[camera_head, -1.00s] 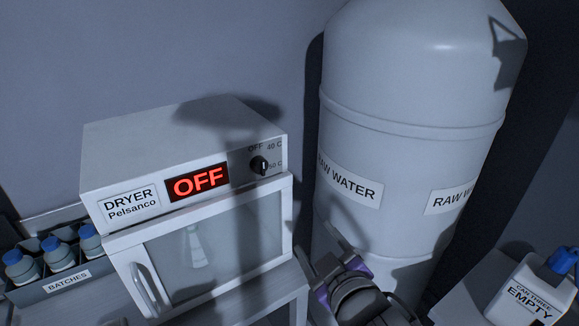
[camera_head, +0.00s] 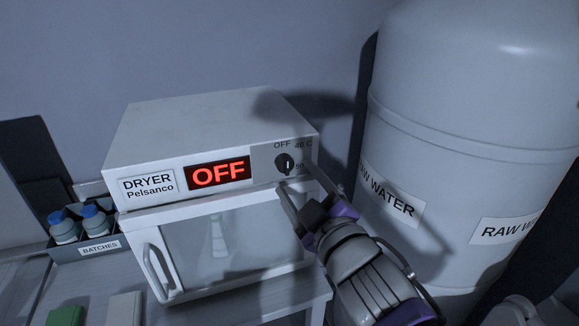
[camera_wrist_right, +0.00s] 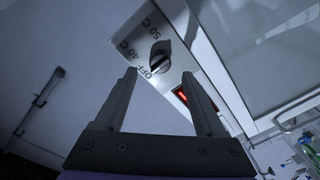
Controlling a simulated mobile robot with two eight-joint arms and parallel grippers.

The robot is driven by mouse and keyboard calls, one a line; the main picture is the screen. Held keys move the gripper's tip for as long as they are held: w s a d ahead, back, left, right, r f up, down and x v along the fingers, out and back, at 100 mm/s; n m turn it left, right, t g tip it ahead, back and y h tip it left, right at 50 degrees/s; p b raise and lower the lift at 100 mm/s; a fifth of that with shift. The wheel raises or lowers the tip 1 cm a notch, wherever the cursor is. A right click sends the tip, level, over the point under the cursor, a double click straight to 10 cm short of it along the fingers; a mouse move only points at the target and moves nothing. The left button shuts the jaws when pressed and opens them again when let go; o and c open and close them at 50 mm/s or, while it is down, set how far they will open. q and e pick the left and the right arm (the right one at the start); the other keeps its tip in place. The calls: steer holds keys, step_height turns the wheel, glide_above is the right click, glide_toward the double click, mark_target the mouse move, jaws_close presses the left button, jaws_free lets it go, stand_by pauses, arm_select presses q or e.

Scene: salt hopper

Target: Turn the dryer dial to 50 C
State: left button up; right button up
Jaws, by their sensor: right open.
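The white dryer (camera_head: 215,130) stands on a bench, its red display (camera_head: 219,173) reading OFF. Its small black dial (camera_head: 285,163) is at the right of the front panel, its white mark pointing up toward OFF. My left gripper is not in view.
The large raw water tank (camera_head: 470,130) stands close to the right of the dryer and my right arm. A batches rack (camera_head: 99,247) with blue-capped bottles is at the left. The dryer door has a handle (camera_head: 158,272). Green and white items lie at lower left.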

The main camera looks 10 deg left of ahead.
mark_target(288, 168)
steer(key=shift+x, duration=2.3)
jaws_close()
